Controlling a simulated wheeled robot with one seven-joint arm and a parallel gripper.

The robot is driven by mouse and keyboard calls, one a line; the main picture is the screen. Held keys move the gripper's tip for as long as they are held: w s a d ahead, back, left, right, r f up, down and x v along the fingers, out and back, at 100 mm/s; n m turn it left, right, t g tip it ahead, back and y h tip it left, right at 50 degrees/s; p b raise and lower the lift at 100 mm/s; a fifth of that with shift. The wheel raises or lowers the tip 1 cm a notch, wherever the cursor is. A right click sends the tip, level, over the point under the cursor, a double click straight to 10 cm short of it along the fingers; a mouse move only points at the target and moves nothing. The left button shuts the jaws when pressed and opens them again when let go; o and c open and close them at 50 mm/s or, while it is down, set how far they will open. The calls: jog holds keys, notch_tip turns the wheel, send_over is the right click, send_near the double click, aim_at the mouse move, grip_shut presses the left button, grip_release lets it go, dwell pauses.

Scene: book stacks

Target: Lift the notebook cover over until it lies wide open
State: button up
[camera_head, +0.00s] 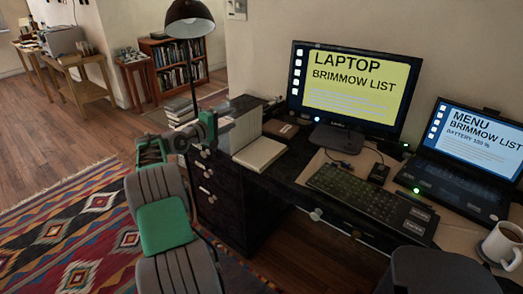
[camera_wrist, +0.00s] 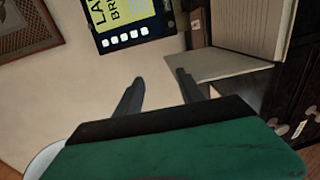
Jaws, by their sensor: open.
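The notebook (camera_head: 260,153) lies on the left part of the dark desk, with its pale page block flat. Its cover (camera_head: 246,131) stands roughly upright along the left side of the pages. My gripper (camera_head: 226,124) is open at the left of the standing cover, close to its upper part; I cannot tell whether it touches. In the wrist view, my two fingers (camera_wrist: 160,77) are apart with nothing between them. The lined pages (camera_wrist: 250,25) show at the upper right there, and the cover (camera_wrist: 208,65) juts out from them, just beyond the right fingertip.
A monitor (camera_head: 342,90) and a keyboard (camera_head: 370,197) stand right of the notebook, with a laptop (camera_head: 470,150) and a white mug (camera_head: 503,244) farther right. A black lamp (camera_head: 190,20) rises behind my gripper. A stack of books (camera_head: 180,110) is behind the arm.

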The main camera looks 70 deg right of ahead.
jog(key=shift+w, duration=0.3)
jog(key=shift+d+r, duration=0.1)
jog(key=shift+w+d+p, duration=0.2)
jog(key=shift+w+p, duration=0.1)
jog(key=shift+w, duration=0.25)
jog(key=shift+w+d+p, duration=0.2)
jog(key=shift+w+p, duration=0.1)
jog(key=shift+w, duration=0.2)
dwell(0.4)
jog(key=w+a+r+p, duration=0.2)
jog(key=a+r+p, duration=0.1)
jog(key=a+r, duration=0.1)
jog(key=shift+a+r, duration=0.35)
jog(key=shift+r, duration=0.35)
jog(key=shift+s, duration=0.1)
dwell(0.4)
